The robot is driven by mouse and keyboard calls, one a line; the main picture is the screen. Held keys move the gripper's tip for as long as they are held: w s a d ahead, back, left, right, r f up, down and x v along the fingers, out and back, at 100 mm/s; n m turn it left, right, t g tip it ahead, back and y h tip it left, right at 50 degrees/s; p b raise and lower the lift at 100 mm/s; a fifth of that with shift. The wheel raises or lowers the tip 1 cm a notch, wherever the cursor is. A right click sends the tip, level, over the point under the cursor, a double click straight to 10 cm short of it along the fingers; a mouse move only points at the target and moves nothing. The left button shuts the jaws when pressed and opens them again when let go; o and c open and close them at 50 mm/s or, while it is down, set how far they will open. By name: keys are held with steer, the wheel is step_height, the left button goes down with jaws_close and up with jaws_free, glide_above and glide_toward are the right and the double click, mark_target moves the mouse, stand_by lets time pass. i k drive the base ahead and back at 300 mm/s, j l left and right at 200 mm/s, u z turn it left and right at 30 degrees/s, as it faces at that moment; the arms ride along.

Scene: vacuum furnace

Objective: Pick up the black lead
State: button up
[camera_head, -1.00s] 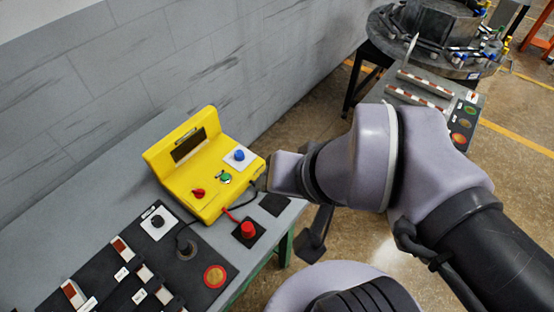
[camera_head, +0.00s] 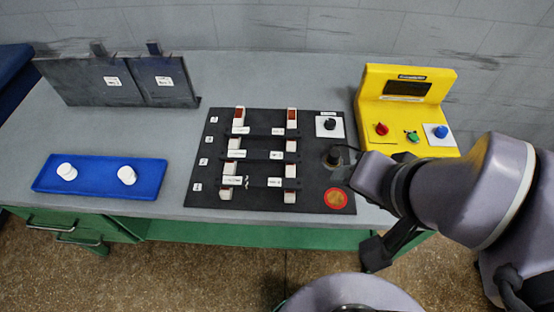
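A round black plug (camera_head: 333,157) stands on the right part of the black board (camera_head: 262,203), with a thin dark cable running right from it. It looks like the black lead, but I cannot be sure. The cable goes behind my arm near the yellow meter (camera_head: 408,92). I see nothing held.
A black knob (camera_head: 330,124) sits behind the plug, and a round gold-and-red button (camera_head: 335,198) in front. A blue tray (camera_head: 100,188) with two white pieces lies left. Dark upright panels (camera_head: 118,82) stand behind. Table between is free.

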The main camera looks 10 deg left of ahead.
mark_target(334, 160)
steer(key=u, duration=0.1)
steer(key=j+z, duration=0.2)
steer(key=z, duration=0.2)
steer(key=k+j+z, duration=0.15)
steer(key=z, duration=0.25)
steer(key=k+j+z, duration=0.15)
steer(key=z, duration=0.3)
steer(key=k+j+z, duration=0.15)
steer(key=z, duration=0.25)
